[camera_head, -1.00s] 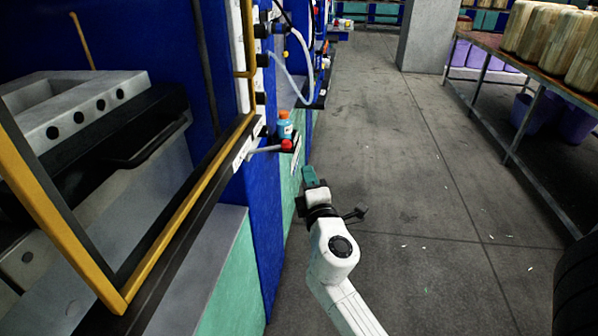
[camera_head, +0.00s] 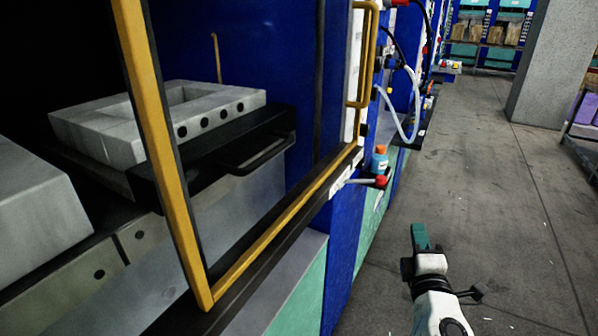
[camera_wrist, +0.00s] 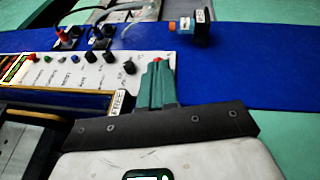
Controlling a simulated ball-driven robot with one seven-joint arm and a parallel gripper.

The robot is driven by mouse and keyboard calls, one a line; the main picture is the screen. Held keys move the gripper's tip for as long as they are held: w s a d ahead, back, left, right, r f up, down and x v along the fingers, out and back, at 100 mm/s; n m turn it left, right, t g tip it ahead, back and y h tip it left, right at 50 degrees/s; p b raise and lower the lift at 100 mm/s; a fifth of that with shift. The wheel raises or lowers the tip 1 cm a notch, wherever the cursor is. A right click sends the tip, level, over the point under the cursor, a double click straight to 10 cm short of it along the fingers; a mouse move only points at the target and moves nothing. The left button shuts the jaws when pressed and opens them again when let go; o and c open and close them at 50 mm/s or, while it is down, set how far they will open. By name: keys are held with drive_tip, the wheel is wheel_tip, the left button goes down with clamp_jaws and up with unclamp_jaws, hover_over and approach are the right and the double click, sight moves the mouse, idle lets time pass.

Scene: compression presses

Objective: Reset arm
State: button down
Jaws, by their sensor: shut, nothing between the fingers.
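My gripper (camera_head: 420,238) is at the lower right of the head view, on my white arm, over the grey floor beside the press. Its green fingers are together with nothing between them. In the wrist view my gripper (camera_wrist: 158,68) points away from the camera. Its fingertips overlap the right end of a white control panel (camera_wrist: 95,75) with knobs and coloured buttons. I cannot tell from this view whether they touch it.
The blue press has a yellow-framed door (camera_head: 165,140) and a grey mould (camera_head: 170,115) inside. A blue bottle with an orange cap (camera_head: 379,160) stands on a small ledge by a red knob (camera_head: 381,181). A grey pillar (camera_head: 550,70) stands at the back right. The aisle floor (camera_head: 490,150) is clear.

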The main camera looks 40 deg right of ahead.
drive_tip(key=s+a+f+m+g+y+p, duration=0.45)
drive_tip(key=a+f+m+g+y, duration=0.2)
drive_tip(key=f+m, duration=0.45)
drive_tip(key=s+a+f+g+y, duration=0.2)
drive_tip(key=s+a+f+y, duration=0.1)
drive_tip(key=a, duration=0.6)
drive_tip(key=s+a+f+n+g+y+p, duration=0.1)
drive_tip(key=s+a+f+g+y, duration=0.2)
drive_tip(key=a, duration=0.5)
drive_tip(key=shift+s+a+f+y, duration=0.4)
drive_tip(key=shift+s+f+y, duration=0.45)
drive_tip(key=shift+y, duration=0.3)
